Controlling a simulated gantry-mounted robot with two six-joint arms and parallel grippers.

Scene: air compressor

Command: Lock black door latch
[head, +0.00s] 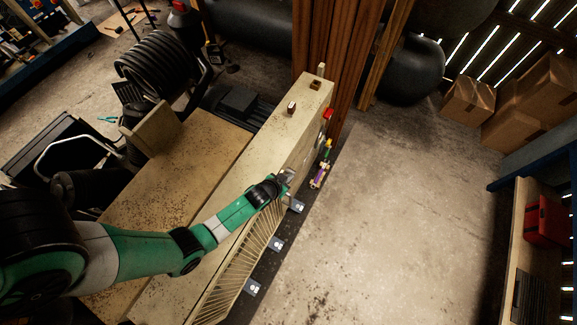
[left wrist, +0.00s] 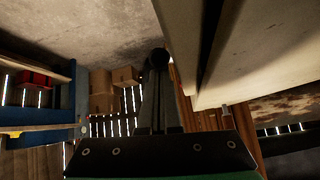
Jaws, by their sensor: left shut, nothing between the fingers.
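The beige, speckled compressor cabinet (head: 268,135) stands left of centre in the head view, with a slatted grille (head: 245,262) on its right side. My left gripper (head: 288,176) is at the cabinet's right edge, just above the grille. It is shut with nothing in it. In the left wrist view its fingers (left wrist: 158,62) are together, and the beige cabinet panel (left wrist: 255,50) is close on their right. I cannot make out the black latch in either view; the gripper and arm may hide it. My right gripper is not in view.
Small grey blocks (head: 276,244) line the floor along the grille. Coloured fittings (head: 322,168) and wooden planks (head: 338,50) stand beyond the gripper. The concrete floor (head: 405,220) to the right is clear. A bench with a red box (head: 546,221) is at the far right.

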